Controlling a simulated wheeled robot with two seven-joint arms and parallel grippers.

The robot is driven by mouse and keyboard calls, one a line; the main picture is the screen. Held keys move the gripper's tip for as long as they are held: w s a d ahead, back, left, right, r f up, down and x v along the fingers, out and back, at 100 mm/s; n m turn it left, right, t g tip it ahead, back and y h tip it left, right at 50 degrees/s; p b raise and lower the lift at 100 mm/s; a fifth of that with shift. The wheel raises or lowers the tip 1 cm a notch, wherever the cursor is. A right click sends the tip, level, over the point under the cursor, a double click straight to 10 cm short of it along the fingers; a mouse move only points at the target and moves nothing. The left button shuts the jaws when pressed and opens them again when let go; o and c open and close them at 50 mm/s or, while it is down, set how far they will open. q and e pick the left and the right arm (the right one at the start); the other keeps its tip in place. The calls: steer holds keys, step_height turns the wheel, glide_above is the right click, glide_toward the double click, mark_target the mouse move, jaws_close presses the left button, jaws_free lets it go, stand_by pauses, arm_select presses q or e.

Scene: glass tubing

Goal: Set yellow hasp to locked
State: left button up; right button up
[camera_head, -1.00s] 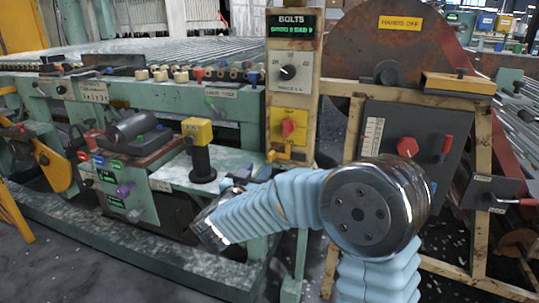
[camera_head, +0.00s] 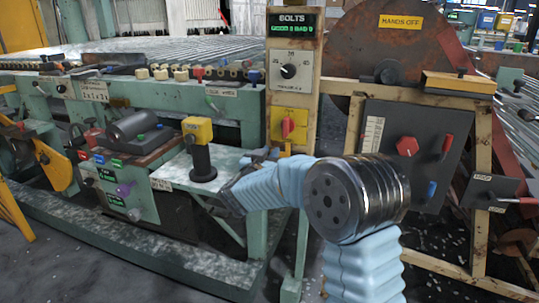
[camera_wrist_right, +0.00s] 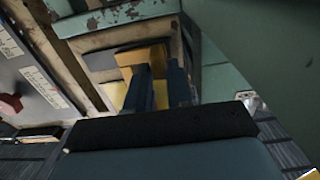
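The yellow hasp (camera_head: 284,150) shows as a small yellow part below the yellow panel on the post in the head view. In the right wrist view a yellow piece, apparently the hasp (camera_wrist_right: 130,58), lies at my right gripper's fingertips. My right gripper (camera_head: 262,156) reaches the post beside the hasp. In the right wrist view its two dark fingers (camera_wrist_right: 160,80) are apart, with yellow showing between and behind them. I cannot tell whether they touch it. The hasp's exact position is partly hidden by the fingers. My left gripper is not in view.
The yellow panel with a red knob (camera_head: 288,125) and a dial box (camera_head: 291,71) sit above on the post. A yellow-topped black handle (camera_head: 200,150) stands on the bench to the left. A dark panel with red knob (camera_head: 407,146) is at right.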

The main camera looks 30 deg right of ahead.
jaws_close()
steer(key=shift+s+d, duration=0.95)
steer(key=shift+s, duration=0.15)
steer(key=shift+o, duration=2.2)
jaws_free()
steer(key=v, duration=1.4)
